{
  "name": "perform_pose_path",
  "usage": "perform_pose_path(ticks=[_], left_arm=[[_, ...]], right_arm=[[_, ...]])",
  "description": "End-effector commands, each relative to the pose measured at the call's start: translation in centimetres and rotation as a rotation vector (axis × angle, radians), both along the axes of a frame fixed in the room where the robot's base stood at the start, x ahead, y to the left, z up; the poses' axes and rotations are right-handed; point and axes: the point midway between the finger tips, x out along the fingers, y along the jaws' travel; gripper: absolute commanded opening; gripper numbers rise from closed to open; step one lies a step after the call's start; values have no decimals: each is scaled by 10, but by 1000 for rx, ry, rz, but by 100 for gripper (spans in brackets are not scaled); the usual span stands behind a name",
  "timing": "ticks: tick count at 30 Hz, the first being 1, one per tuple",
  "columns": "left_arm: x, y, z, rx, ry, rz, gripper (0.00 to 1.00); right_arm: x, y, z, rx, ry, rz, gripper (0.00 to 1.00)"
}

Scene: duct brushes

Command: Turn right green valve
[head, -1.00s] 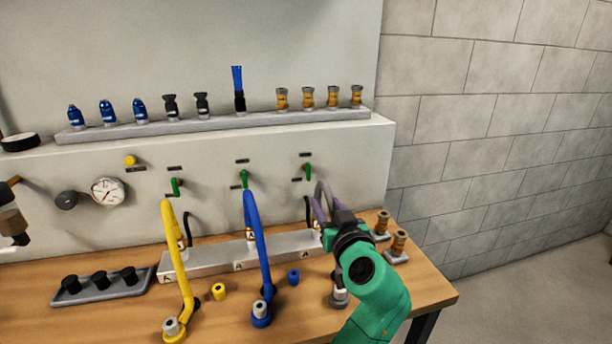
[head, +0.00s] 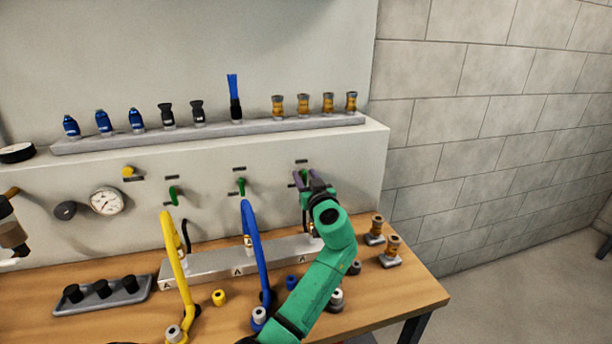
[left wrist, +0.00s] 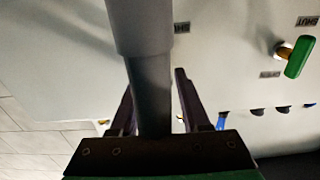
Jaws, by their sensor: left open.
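Three small green valve handles stick out of the pale panel. The right green valve (head: 304,174) is mostly hidden behind my left gripper (head: 312,181). The middle green valve (head: 241,187) and left green valve (head: 174,195) stand clear. My left gripper is open at the right valve, its purple fingers reaching toward the panel. In the left wrist view the gripper (left wrist: 155,82) has its fingers apart, with a thick grey cylinder (left wrist: 140,30) across the middle. I cannot tell whether the fingers touch the valve. Another green handle (left wrist: 300,57) shows at the right there.
A blue hose (head: 254,245) and yellow hose (head: 177,265) arch over the bench left of my arm. A metal manifold (head: 215,263) lies below the valves. Brass fittings (head: 391,250) stand right of the gripper. A shelf (head: 215,133) with nozzles runs above.

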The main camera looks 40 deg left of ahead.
Motion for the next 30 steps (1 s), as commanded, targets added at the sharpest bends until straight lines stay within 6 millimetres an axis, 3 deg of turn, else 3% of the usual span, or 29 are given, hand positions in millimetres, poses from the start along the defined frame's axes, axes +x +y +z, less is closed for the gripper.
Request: perform_pose_path(ticks=[2, 6, 20, 30], left_arm=[[0, 0, 0, 0, 0, 0, 46], [0, 0, 0, 0, 0, 0, 0], [0, -1, -1, 27, 39, 0, 0], [3, -3, -2, 153, 219, -1, 0]], right_arm=[[0, 1, 0, 1, -1, 0, 50], [0, 1, 0, 1, -1, 1, 50], [1, -4, -3, -6, -1, 4, 50], [1, -5, -12, -7, -1, 4, 50]])
